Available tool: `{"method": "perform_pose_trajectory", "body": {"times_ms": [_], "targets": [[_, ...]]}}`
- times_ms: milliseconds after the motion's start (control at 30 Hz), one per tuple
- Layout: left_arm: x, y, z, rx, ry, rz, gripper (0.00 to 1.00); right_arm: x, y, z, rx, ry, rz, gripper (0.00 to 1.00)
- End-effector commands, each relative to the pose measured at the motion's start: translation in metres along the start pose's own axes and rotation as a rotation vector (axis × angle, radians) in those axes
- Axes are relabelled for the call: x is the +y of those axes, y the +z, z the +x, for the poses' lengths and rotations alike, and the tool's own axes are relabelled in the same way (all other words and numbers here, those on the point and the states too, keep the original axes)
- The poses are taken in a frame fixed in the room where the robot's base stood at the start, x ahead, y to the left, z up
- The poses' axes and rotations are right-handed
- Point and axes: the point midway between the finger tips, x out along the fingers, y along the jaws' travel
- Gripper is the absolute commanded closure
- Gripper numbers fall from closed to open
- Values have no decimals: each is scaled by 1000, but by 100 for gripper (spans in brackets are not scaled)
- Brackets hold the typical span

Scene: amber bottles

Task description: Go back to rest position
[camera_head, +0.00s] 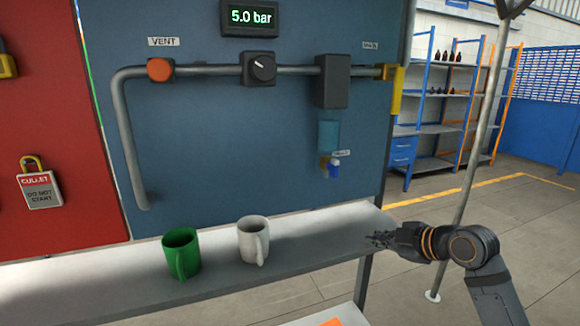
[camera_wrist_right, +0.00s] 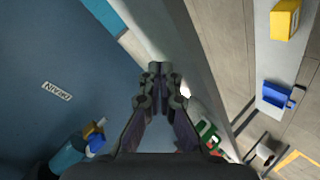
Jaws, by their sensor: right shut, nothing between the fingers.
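My right gripper (camera_head: 378,240) is shut and empty in the head view, near the right end of the grey shelf (camera_head: 325,218), in front of the blue panel. In the right wrist view its fingers (camera_wrist_right: 158,75) are together with nothing between them. My left gripper is not in view.
A green mug (camera_head: 182,255) and a white mug (camera_head: 253,241) stand on the shelf, left of my right gripper. The blue panel (camera_head: 230,130) carries a grey pipe, an orange vent knob (camera_head: 160,69) and a black dial (camera_head: 258,68). A thin grey pole (camera_head: 478,150) stands behind my right arm.

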Motion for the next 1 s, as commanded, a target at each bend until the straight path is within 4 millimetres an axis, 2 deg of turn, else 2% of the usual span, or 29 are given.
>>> {"method": "perform_pose_trajectory", "body": {"times_ms": [33,67,100,200,300,400,600,800,1000], "targets": [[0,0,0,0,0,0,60,-44,15,12,-53,-50,94,100],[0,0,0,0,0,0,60,-69,24,17,-93,-73,157,100],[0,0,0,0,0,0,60,-103,36,20,-151,-100,244,100],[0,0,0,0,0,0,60,-178,61,16,-297,-135,456,100],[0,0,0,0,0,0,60,-234,79,2,-428,-139,629,100],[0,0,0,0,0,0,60,-277,93,-16,-542,-125,771,100],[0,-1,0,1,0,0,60,-340,111,-59,-744,-64,999,100],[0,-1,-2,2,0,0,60,-385,124,-103,-926,23,1178,100],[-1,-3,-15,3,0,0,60,-412,163,-67,-943,5,1178,100]]}}
